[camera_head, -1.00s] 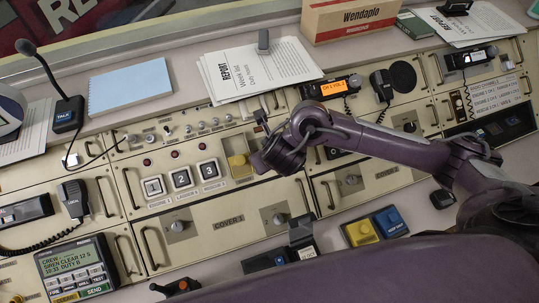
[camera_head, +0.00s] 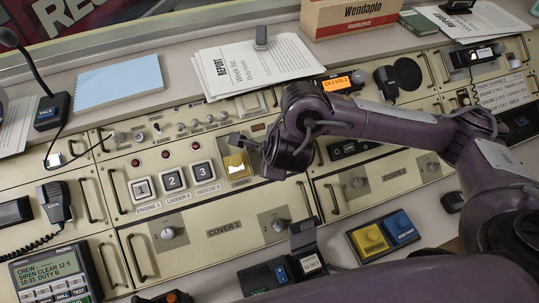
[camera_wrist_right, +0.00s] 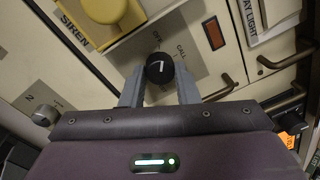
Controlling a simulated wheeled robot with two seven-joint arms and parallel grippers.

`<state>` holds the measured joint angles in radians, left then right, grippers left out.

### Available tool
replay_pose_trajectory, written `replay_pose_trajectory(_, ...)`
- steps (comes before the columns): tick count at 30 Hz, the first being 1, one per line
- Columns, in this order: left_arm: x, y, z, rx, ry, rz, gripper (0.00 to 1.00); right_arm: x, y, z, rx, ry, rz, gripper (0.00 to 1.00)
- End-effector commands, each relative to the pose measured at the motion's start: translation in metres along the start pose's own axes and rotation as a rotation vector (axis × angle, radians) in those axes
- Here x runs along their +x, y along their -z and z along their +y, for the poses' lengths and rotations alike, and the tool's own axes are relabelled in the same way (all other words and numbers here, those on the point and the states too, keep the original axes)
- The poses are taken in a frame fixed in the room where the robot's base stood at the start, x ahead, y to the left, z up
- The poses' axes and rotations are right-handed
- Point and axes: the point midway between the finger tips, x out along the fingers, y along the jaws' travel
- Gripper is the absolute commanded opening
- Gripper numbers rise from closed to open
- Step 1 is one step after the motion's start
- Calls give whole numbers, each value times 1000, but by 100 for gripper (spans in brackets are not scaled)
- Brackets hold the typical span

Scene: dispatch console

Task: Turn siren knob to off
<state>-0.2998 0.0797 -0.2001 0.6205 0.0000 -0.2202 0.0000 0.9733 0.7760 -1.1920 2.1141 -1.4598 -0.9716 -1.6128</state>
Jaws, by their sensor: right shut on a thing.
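The siren knob (camera_wrist_right: 159,69) is a small round black knob with a white pointer line, on a grey plate below the yellow siren button (camera_wrist_right: 103,8) in the right wrist view. Lettering around it is partly legible, including "CALL". My right gripper (camera_wrist_right: 159,88) has its two grey fingers on either side of the knob and is shut on it. In the head view my right gripper (camera_head: 244,141) is at the panel just above the yellow button (camera_head: 237,165); the knob is hard to make out there. My left gripper is not in view.
A row of small knobs (camera_head: 195,124) and papers (camera_head: 252,67) lie behind. Drawer handles (camera_head: 320,152) stick out nearby. A blue and yellow button box (camera_head: 384,236) stands in front.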

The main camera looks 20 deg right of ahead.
Motion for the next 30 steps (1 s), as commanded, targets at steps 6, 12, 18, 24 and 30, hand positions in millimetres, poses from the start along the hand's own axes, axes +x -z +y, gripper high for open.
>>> replay_pose_trajectory(6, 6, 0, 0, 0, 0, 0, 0, 0, -1, -2, -91, 5, -7, 5)
replay_pose_trajectory(12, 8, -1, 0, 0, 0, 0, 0, 0, -1, -1, -128, 3, -9, 5)
replay_pose_trajectory(18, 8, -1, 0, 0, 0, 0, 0, -1, -1, -1, -136, 3, -10, 5)
replay_pose_trajectory(24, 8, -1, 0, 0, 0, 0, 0, -1, -1, -1, -136, 3, -10, 5)
replay_pose_trajectory(30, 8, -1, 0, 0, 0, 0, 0, 0, -1, -1, -136, 2, -9, 49)
